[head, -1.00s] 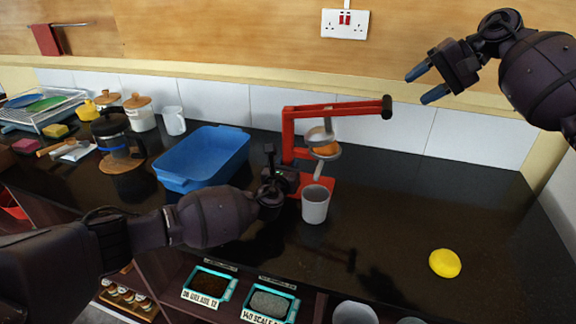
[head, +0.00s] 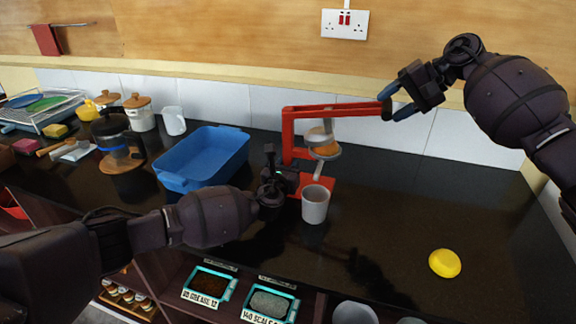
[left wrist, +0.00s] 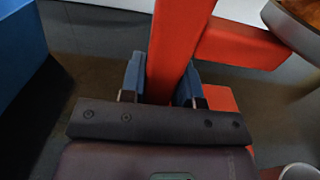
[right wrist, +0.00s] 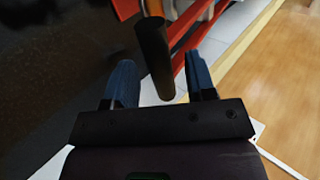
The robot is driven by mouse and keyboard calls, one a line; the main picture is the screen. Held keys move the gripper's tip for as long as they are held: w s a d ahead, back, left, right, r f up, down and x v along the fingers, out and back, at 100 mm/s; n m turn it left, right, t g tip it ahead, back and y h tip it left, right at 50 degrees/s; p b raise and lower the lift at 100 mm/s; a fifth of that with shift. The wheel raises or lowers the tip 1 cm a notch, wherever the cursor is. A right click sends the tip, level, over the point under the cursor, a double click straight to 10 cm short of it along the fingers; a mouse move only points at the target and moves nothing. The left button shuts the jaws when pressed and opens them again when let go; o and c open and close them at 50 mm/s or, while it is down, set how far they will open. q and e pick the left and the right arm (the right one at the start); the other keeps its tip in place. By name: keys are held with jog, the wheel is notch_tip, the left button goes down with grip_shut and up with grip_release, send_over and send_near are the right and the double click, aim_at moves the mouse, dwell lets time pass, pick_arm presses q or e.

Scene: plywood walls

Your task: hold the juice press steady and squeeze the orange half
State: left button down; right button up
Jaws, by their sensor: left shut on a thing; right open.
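The red juice press (head: 288,135) stands on the dark counter with its lever out to the right. An orange half (head: 325,149) sits in its cup under the pressing cone, and a light grey cup (head: 315,205) stands below. My left gripper (head: 280,178) is shut on the press's red upright, which shows between its blue fingers in the left wrist view (left wrist: 170,60). My right gripper (head: 394,103) is open at the black lever handle (head: 387,108).
A blue tub (head: 205,157) stands left of the press. A yellow round object (head: 445,263) lies at the right on the counter. A coffee pot (head: 116,140), jars and a dish rack (head: 45,110) are further left. The tiled wall is close behind the press.

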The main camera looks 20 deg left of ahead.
grip_shut()
jog(key=shift+f, duration=0.15)
pick_arm(q)
jog(key=shift+d, duration=0.1)
pick_arm(e)
jog(key=shift+d+f, duration=0.2)
jog(key=shift+f, duration=1.5)
pick_arm(q)
jog(key=shift+r, duration=0.1)
pick_arm(e)
jog(key=shift+r, duration=0.1)
jog(key=shift+a+r, duration=0.1)
jog(key=shift+r, duration=1.05)
